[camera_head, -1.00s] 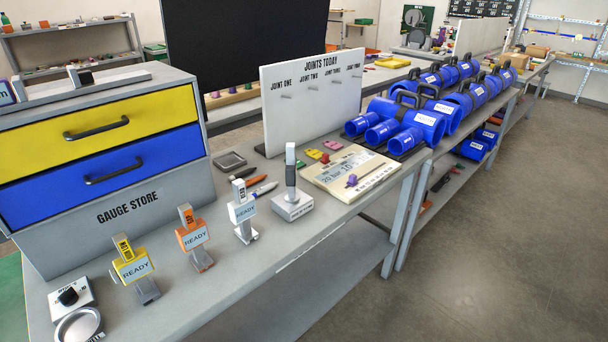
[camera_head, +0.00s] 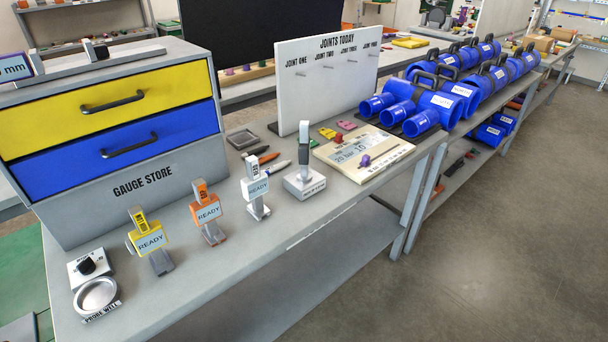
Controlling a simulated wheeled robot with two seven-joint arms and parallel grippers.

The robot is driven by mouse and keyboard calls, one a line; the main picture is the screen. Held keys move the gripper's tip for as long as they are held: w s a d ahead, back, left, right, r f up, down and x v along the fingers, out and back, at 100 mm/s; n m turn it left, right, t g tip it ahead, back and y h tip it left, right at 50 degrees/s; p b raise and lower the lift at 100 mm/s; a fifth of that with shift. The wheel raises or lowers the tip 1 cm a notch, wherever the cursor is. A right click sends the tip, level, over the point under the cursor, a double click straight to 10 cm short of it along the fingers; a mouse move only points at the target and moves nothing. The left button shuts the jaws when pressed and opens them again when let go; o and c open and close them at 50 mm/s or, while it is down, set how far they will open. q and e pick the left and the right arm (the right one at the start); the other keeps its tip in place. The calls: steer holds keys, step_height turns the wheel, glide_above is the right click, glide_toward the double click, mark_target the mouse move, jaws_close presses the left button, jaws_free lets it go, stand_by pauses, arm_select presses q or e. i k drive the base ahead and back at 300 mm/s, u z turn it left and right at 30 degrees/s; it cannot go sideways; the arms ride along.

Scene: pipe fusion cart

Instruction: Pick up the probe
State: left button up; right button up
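No item carries a readable label that names it as the probe. A round silver dish labelled "PROBE WELL" (camera_head: 96,296) sits at the near left end of the bench, with no probe seen in it. Beside it is a white block with a black knob (camera_head: 88,266). An upright white and dark grey tool (camera_head: 304,150) stands on a light stand (camera_head: 304,184) at mid-bench. Three tags reading "READY" stand on small holders: yellow (camera_head: 149,241), orange (camera_head: 208,213) and white (camera_head: 258,187). Neither of my grippers is in view.
The gauge store cabinet (camera_head: 150,180) with yellow and blue drawers stands at the left. The joints board (camera_head: 325,90), a cream panel (camera_head: 362,152) and blue pipe fittings (camera_head: 440,105) are farther right. The bench's front strip is clear; open floor (camera_head: 480,250) lies at right.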

mark_target(304, 176)
steer(key=z, duration=0.9)
steer(key=i, duration=1.35)
steer(key=u, duration=2.7)
